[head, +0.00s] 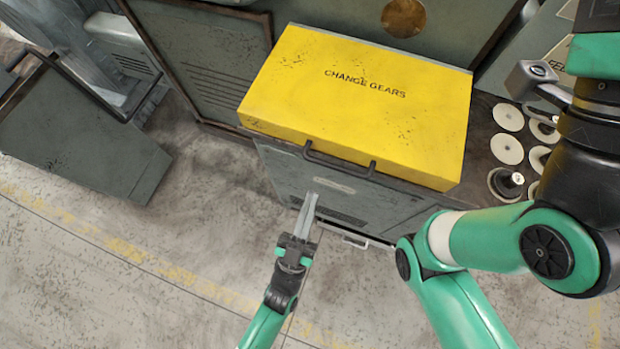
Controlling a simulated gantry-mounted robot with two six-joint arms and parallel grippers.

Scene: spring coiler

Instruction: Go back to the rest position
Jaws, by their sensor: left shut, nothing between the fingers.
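My left gripper (307,212) is in the lower middle of the head view, at the end of a green arm. Its two grey fingers are together with nothing between them. It shows in front of the grey cabinet (285,172), below the yellow cover marked CHANGE GEARS (350,125). I cannot tell whether the fingertips touch the cabinet front. My right arm, green and black, fills the right side of the view. Its gripper cannot be made out.
A dark handle (340,165) sits at the yellow cover's lower edge. A pale handle (345,238) sticks out lower on the cabinet. Several round discs (508,117) lie at the right. A grey slanted panel (75,135) stands at the left. The concrete floor (110,260) is clear at lower left.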

